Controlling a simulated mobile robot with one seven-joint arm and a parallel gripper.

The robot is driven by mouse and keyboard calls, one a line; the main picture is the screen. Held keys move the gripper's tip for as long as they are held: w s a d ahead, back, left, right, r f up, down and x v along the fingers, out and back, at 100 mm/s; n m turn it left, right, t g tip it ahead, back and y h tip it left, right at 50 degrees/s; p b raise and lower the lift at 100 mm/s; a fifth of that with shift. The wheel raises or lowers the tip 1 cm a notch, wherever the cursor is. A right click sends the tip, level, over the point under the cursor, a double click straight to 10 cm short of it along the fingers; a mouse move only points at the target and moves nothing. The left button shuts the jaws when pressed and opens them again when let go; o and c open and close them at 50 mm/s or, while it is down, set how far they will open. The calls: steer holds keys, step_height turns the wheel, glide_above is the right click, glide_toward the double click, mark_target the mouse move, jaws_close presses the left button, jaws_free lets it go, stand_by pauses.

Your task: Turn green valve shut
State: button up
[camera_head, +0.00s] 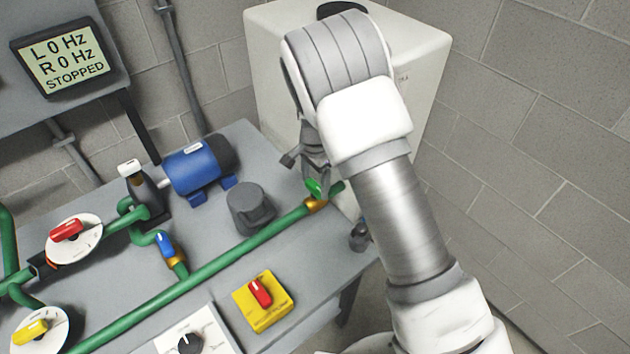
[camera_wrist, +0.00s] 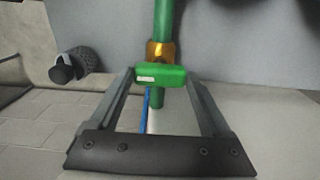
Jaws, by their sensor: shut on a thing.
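The green valve handle (camera_head: 313,187) sits on a brass valve body (camera_head: 316,205) near the right end of the long green pipe (camera_head: 235,250). In the wrist view the green handle (camera_wrist: 160,76) lies crosswise over the pipe, with the brass body (camera_wrist: 160,52) just beyond it. My gripper (camera_head: 312,172) reaches down to the handle from above. In the wrist view my gripper's fingers (camera_wrist: 160,80) stand at the two ends of the handle, shut on it. My wrist hides part of the gripper in the head view.
A blue motor (camera_head: 195,168), a grey cap-shaped part (camera_head: 250,208), a yellow box with a red switch (camera_head: 264,302) and a blue-handled valve (camera_head: 166,245) stand on the grey bench. A white cabinet (camera_head: 425,60) is behind my arm. A display (camera_head: 66,58) reads L 0 Hz, R 0 Hz, STOPPED.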

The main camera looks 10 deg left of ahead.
mark_target(315, 185)
steer(key=o, duration=1.2)
steer(key=shift+c, duration=0.2)
step_height(315, 185, up, 18)
steer(key=p, duration=0.1)
steer(key=shift+f, duration=0.25)
